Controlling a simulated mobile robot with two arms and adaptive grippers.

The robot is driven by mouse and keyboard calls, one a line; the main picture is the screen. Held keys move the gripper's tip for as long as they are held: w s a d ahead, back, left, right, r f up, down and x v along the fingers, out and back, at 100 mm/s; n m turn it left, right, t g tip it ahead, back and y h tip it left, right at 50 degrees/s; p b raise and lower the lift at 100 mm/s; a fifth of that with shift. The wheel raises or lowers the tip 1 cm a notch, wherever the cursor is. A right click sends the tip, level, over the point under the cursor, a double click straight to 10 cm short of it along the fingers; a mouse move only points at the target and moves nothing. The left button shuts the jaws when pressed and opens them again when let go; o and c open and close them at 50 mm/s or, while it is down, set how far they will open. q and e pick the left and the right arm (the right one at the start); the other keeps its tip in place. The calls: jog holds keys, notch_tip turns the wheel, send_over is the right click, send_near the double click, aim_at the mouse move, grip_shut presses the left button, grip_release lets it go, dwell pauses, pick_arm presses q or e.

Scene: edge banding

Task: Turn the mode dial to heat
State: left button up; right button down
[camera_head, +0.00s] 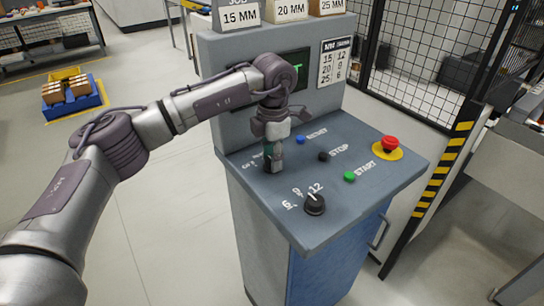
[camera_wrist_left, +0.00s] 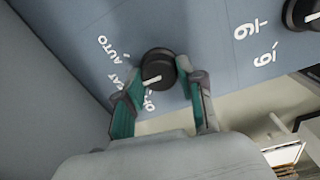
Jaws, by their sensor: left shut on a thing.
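The mode dial (camera_wrist_left: 160,62) is a round black knob with a white pointer line on the sloping grey-blue control panel (camera_head: 235,178). AUTO, the end of HEAT and a partly hidden label beginning with O stand around it in the left wrist view. The pointer lies toward the lower left, near the partly covered HEAT and O labels; I cannot tell exactly which it marks. My left gripper (camera_head: 273,168) reaches down onto the dial and hides it in the head view. Its green-padded fingers (camera_wrist_left: 160,78) are shut on the dial, one on each side. My right gripper is not in view.
A second black dial (camera_head: 315,204) marked 6, 9, 12 sits nearer the front edge. Blue RESET (camera_head: 300,139), black STOP (camera_head: 324,156) and green START (camera_head: 349,176) buttons lie to the right, with a red emergency button (camera_head: 389,143) beyond. A screen stands behind.

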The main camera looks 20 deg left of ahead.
pick_arm(q)
jog(key=o, duration=1.1)
jog(key=shift+o, duration=0.2)
notch_tip(320, 180, up, 12)
jog(key=shift+d, duration=0.15)
jog(key=shift+s, duration=0.15)
